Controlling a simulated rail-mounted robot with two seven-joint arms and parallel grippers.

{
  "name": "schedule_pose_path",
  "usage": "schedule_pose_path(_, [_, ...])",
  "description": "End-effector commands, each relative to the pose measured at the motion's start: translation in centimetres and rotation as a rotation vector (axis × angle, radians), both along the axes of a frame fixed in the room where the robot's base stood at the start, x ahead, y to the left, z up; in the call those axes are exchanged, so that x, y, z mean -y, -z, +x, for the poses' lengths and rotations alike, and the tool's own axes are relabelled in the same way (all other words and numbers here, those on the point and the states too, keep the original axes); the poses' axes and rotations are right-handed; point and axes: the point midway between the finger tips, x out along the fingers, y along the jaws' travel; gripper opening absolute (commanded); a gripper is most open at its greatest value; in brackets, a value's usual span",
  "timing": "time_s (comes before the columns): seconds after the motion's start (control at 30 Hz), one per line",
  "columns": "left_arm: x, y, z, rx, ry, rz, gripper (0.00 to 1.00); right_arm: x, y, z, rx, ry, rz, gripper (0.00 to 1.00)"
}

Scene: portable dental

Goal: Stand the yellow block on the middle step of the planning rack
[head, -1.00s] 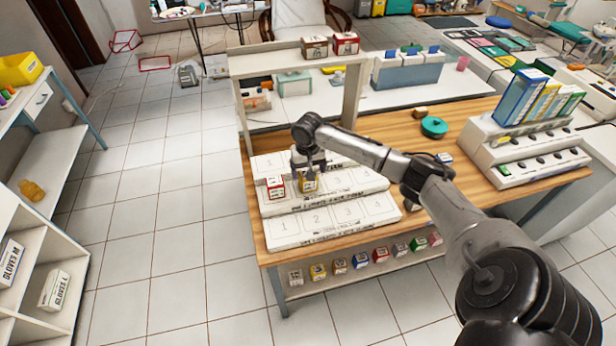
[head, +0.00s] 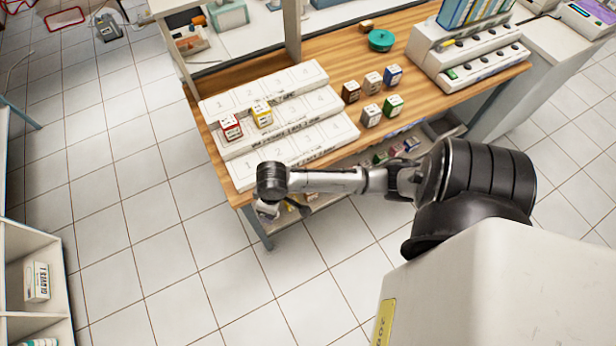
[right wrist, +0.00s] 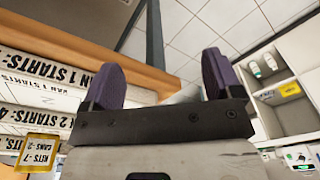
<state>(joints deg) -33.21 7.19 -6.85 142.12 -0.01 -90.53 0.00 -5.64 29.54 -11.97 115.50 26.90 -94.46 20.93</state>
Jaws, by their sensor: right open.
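The yellow block (head: 261,114) stands upright on the middle step of the white planning rack (head: 321,133), just right of the red block (head: 231,128). It also shows at the lower left of the right wrist view (right wrist: 38,150), apart from my fingers. My right gripper (head: 282,208) is in front of the rack's lowest step, off the bench's front edge, clear of the yellow block. In the right wrist view its two purple fingertips (right wrist: 160,80) are spread apart with nothing between them. My left gripper is not in view.
Several small blocks (head: 371,115) stand on the wooden bench right of the rack. A green round item (head: 381,40) and a white stepped holder (head: 470,55) are behind them. More blocks sit on the shelf below (head: 395,152). The tiled floor at left (head: 130,190) is clear.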

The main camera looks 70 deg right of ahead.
Motion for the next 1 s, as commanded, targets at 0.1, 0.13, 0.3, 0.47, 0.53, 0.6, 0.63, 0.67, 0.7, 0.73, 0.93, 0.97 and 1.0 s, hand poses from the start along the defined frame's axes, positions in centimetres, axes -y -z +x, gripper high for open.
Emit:
schedule_pose_path(0.1, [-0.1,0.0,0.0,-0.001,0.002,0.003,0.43,-4.9,-0.1,-5.3,0.069,-0.092,0.027,0.85])
schedule_pose_path(0.13, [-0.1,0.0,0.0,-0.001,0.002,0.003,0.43,-5.6,-0.5,-6.3,0.087,-0.106,0.027,0.85])
schedule_pose_path(0.3, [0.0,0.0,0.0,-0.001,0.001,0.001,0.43,-7.8,-2.5,-10.9,0.16,-0.138,0.003,0.85])
schedule_pose_path(0.47, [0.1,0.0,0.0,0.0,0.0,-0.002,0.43,-8.1,-4.0,-13.0,0.191,-0.14,-0.027,0.85])
schedule_pose_path(0.53, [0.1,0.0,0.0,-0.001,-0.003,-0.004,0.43,-8.1,-4.4,-13.4,0.196,-0.139,-0.034,0.85])
schedule_pose_path(0.6, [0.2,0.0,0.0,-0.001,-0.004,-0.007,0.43,-8.1,-4.5,-13.7,0.198,-0.139,-0.04,0.85])
schedule_pose_path(0.63, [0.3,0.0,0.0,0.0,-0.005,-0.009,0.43,-8.1,-4.6,-13.7,0.199,-0.139,-0.041,0.85])
schedule_pose_path(0.67, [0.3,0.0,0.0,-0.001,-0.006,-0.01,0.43,-8.1,-4.6,-13.7,0.199,-0.14,-0.042,0.85])
schedule_pose_path(0.7, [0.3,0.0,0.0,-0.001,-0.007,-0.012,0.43,-8.1,-4.6,-13.7,0.2,-0.14,-0.042,0.85])
schedule_pose_path(0.73, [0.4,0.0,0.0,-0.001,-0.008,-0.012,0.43,-8.1,-4.6,-13.7,0.2,-0.14,-0.042,0.85])
schedule_pose_path(0.93, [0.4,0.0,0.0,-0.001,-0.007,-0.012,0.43,-8.1,-4.6,-13.7,0.199,-0.14,-0.041,0.85])
schedule_pose_path(0.97, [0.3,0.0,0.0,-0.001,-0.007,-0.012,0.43,-8.1,-4.6,-13.7,0.199,-0.14,-0.041,0.85])
schedule_pose_path(1.0, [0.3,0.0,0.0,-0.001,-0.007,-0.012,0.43,-8.1,-4.6,-13.7,0.199,-0.14,-0.041,0.85])
